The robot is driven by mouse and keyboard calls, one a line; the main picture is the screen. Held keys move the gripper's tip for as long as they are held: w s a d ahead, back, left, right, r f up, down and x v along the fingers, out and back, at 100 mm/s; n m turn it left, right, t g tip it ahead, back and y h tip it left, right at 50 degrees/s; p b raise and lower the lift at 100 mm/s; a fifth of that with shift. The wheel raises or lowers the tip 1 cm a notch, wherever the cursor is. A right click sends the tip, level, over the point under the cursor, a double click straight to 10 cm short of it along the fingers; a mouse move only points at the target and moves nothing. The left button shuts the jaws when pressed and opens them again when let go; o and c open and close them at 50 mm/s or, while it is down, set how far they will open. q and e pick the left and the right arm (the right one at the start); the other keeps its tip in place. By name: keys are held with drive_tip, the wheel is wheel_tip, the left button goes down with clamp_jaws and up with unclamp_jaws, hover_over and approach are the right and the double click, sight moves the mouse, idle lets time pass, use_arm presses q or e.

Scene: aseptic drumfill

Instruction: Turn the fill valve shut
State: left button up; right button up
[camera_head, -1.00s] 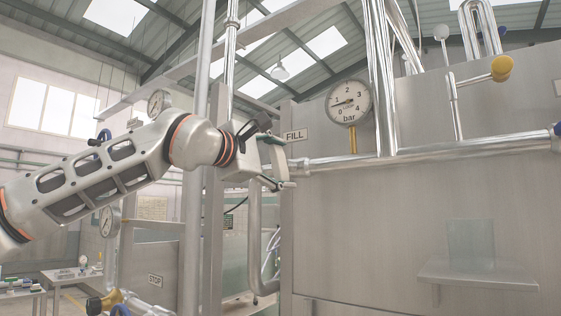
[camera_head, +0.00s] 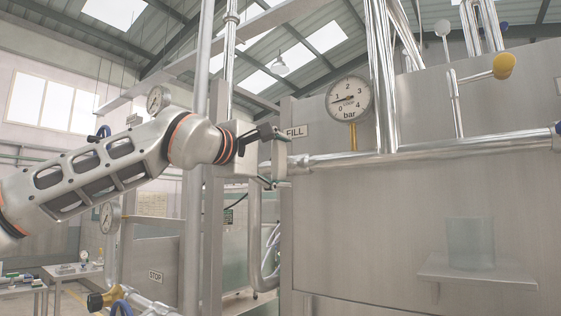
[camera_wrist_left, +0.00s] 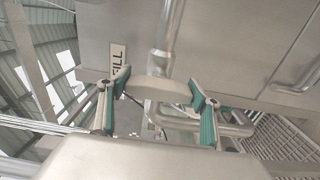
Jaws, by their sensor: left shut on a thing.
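The fill valve (camera_wrist_left: 160,89) shows in the left wrist view as a pale grey bar between my fingers, below a steel pipe. My left gripper (camera_head: 275,165) is at the left end of the horizontal pipe in the head view, just below the FILL sign (camera_head: 295,132). In the left wrist view the green-padded fingers of this gripper (camera_wrist_left: 158,106) stand on either side of the bar, shut on it. In the head view the gripper hides most of the valve. My right gripper is in neither view.
A pressure gauge (camera_head: 349,99) stands above the horizontal pipe (camera_head: 430,148), its needle near 1. A yellow-knobbed lever (camera_head: 504,66) is at upper right. A glass vessel (camera_head: 470,243) stands on a wall shelf (camera_head: 478,272).

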use_arm(q)
drive_tip(key=o, duration=1.1)
drive_tip(key=shift+o, duration=0.2)
drive_tip(key=shift+s, duration=0.1)
drive_tip(key=v, duration=1.2)
drive_tip(key=shift+d+f, duration=0.1)
